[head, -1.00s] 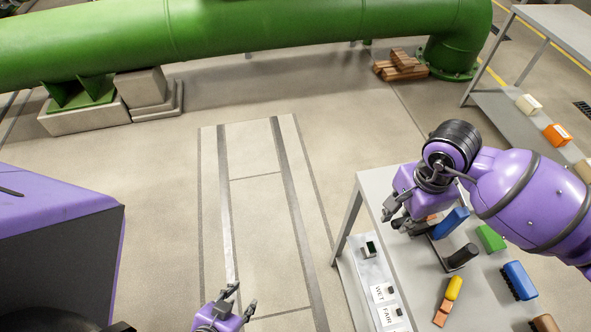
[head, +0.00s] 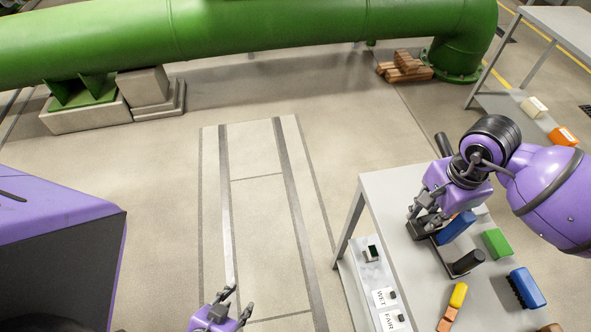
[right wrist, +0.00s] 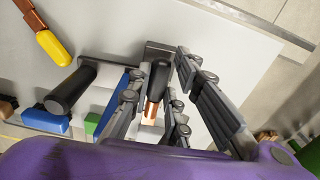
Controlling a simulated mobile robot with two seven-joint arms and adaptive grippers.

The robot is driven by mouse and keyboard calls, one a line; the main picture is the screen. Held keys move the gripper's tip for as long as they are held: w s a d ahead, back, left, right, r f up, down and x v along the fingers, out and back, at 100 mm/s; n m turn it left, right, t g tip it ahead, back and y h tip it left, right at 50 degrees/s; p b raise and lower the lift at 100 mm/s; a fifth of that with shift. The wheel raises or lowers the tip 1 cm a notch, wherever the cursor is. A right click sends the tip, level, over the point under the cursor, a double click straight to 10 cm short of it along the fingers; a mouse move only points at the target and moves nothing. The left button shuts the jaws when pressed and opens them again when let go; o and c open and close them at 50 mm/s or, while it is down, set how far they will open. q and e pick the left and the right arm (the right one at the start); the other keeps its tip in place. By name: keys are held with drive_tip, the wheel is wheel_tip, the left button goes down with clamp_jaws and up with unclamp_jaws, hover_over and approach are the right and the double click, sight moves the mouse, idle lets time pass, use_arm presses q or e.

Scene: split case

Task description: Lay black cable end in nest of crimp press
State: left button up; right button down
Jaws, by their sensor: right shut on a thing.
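The handle (right wrist: 70,92) also shows in the right wrist view. My right gripper (head: 425,226) is low beside the blue body, at its left. It is shut on the black cable end (right wrist: 159,80), a dark piece with a copper-coloured part between the fingers. A grey block lies just beyond the fingertips. I cannot tell whether the cable end touches the nest, which the fingers hide. My left gripper (head: 238,301) is open and empty over the floor.
On the table (head: 388,187) lie a yellow piece with orange parts (head: 458,295), a green block (head: 496,242) and a blue brush-like block (head: 526,287). A green pipe (head: 240,35) crosses behind.

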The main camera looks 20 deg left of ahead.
drive_tip(key=shift+f, duration=0.5)
idle(0.5)
drive_tip(key=c, duration=1.5)
unclamp_jaws()
drive_tip(key=shift+c, duration=0.2)
drive_tip(key=o, duration=0.5)
drive_tip(key=shift+r, duration=0.1)
drive_tip(key=shift+r, duration=0.7)
drive_tip(key=shift+r+b, duration=0.3)
drive_tip(key=shift+r, duration=1.9)
